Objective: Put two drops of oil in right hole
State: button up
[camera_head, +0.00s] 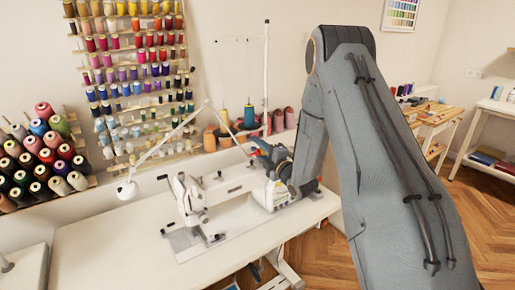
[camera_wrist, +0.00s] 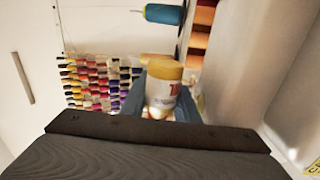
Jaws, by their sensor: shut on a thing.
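The white sewing machine (camera_head: 230,190) stands on the white table in the head view. Its holes are too small to make out. My gripper (camera_wrist: 163,95) is shut on a white bottle (camera_wrist: 162,92) with a gold-yellow end and red lettering, seen in the wrist view. The blue-grey fingers are on either side of the bottle. In the head view the gripper is at the right end of the machine, close to it. Whether it touches the machine cannot be told. The bottle is not clearly visible there.
A white lamp (camera_head: 128,190) with a thin jointed arm stands left of the machine. Thread cones (camera_head: 249,116) stand behind it. The white table (camera_head: 110,245) is bare at its left. Racks of spools (camera_head: 135,80) hang on the wall.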

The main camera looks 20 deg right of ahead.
jog(key=shift+a+r+n+b, duration=0.15)
jog(key=shift+n+b, duration=0.1)
jog(key=shift+n, duration=0.4)
jog(key=shift+d+r+n+b, duration=0.1)
jog(key=shift+n+b, duration=0.15)
jog(key=shift+n, duration=0.35)
jog(key=shift+a+r+n+b, duration=0.15)
jog(key=shift+n+b, duration=0.1)
jog(key=shift+n, duration=0.4)
jog(key=shift+f, duration=0.1)
jog(key=m, duration=0.4)
jog(key=shift+d+f+b, duration=0.2)
jog(key=shift+f+b, duration=0.15)
jog(key=shift+b, duration=0.05)
jog(key=m, duration=0.1)
jog(key=r+m+p, duration=0.1)
jog(key=m, duration=0.2)
jog(key=shift+s+a+r+m+h, duration=0.15)
jog(key=shift+a+r+m+h, duration=0.15)
jog(key=shift+h, duration=0.1)
jog(key=shift+a+r+m+p, duration=0.1)
jog(key=shift+r+m+p, duration=0.2)
jog(key=shift+m, duration=0.5)
jog(key=shift+f, duration=0.15)
